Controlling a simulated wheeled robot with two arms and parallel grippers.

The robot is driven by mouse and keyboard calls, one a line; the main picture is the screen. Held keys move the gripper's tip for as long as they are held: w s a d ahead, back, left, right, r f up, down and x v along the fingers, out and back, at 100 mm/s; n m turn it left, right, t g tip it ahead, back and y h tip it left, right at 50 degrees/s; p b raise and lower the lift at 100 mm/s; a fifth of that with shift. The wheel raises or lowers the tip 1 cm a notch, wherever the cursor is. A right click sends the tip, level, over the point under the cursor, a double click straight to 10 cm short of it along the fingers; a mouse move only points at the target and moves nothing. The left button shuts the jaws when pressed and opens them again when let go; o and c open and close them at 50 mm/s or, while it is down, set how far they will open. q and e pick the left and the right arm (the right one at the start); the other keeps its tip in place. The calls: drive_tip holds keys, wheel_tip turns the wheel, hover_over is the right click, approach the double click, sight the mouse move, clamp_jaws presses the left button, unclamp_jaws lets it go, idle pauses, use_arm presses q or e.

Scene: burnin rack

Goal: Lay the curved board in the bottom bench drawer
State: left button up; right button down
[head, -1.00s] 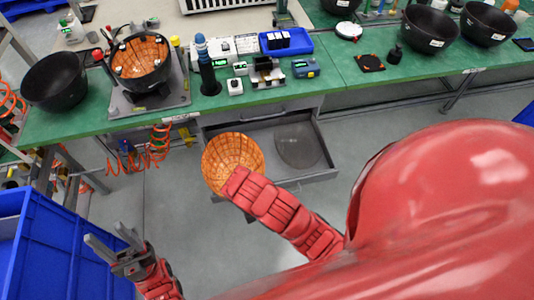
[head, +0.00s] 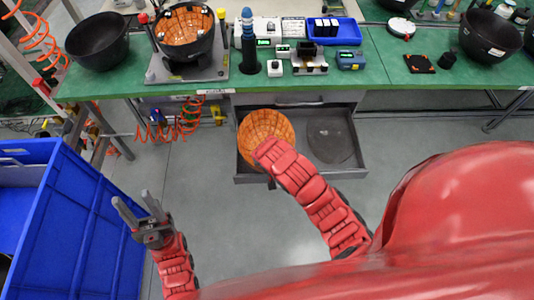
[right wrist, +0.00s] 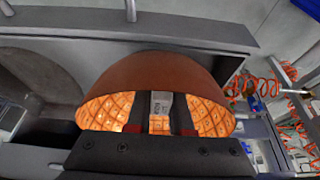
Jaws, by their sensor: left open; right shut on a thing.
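The curved board (head: 266,124) is an orange, grid-patterned bowl shape over the left part of the open bench drawer (head: 352,172). My right gripper (right wrist: 160,118) is shut on the curved board (right wrist: 155,72), which shows brown outside and glowing orange inside in the right wrist view. In the head view my right arm hides that gripper and the board's lower edge. I cannot tell whether the board touches the drawer floor. A grey round shape (head: 330,143) is in the drawer's right part. My left gripper (head: 140,215) is open and empty, away from the drawer.
The green bench (head: 220,85) runs above the drawer. It carries a fixture with another orange bowl (head: 187,30), dark bowls (head: 97,40) and a blue tray (head: 345,33). An orange coiled hose (head: 165,130) hangs left of the drawer. Blue bins (head: 75,225) stand at left.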

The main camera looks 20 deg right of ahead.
drive_tip(key=shift+w+d+f, duration=0.2)
drive_tip(key=shift+w+f, duration=0.15)
drive_tip(key=shift+w, duration=0.3)
drive_tip(key=shift+w+d+f, duration=0.2)
drive_tip(key=shift+w+f, duration=0.15)
drive_tip(key=shift+w, duration=0.25)
drive_tip(key=shift+w+d+f+p, duration=0.15)
drive_tip(key=shift+w+f+p, duration=0.15)
drive_tip(key=shift+w+f, duration=0.4)
drive_tip(key=shift+w+d+f, duration=0.15)
drive_tip(key=shift+w+f, duration=0.05)
drive_tip(key=shift+w, duration=0.05)
drive_tip(key=shift+f, duration=0.15)
drive_tip(key=c, duration=0.8)
unclamp_jaws()
